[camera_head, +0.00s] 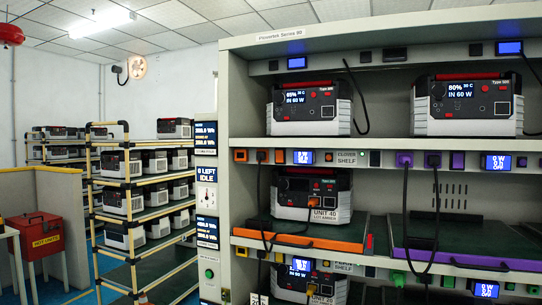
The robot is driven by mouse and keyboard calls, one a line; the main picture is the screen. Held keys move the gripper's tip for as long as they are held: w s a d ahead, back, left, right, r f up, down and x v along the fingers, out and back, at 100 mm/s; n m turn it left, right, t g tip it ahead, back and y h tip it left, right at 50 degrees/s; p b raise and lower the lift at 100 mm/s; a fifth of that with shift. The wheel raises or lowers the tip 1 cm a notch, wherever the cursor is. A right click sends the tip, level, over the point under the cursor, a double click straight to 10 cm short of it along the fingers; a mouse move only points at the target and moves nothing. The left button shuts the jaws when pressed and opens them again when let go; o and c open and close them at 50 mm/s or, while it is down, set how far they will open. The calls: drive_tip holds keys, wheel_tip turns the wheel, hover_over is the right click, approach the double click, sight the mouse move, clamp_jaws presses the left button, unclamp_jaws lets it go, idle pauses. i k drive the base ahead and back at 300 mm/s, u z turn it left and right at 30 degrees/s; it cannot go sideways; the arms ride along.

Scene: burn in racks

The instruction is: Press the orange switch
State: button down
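Small orange fittings sit along the middle shelf's front strip on the rack. One orange fitting (240,156) is at the strip's left end. Another orange fitting (279,157) is just left of a blue-lit display (303,157). A smaller orange piece (328,157) is right of that display. They are too small to tell which is the switch, or its position. Below them, a power station labelled "Unit 40" (315,214) stands on an orange-fronted tray (298,243). My gripper is not in view.
Black cables (407,210) hang in front of the strips, with purple fittings (457,161) to the right. A control column with screens (206,180) stands at the rack's left. Farther left are yellow-framed shelves (126,190) and a red box (42,235).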

sight(279, 154)
drive_tip(key=i, duration=0.85)
drive_tip(key=z, duration=0.05)
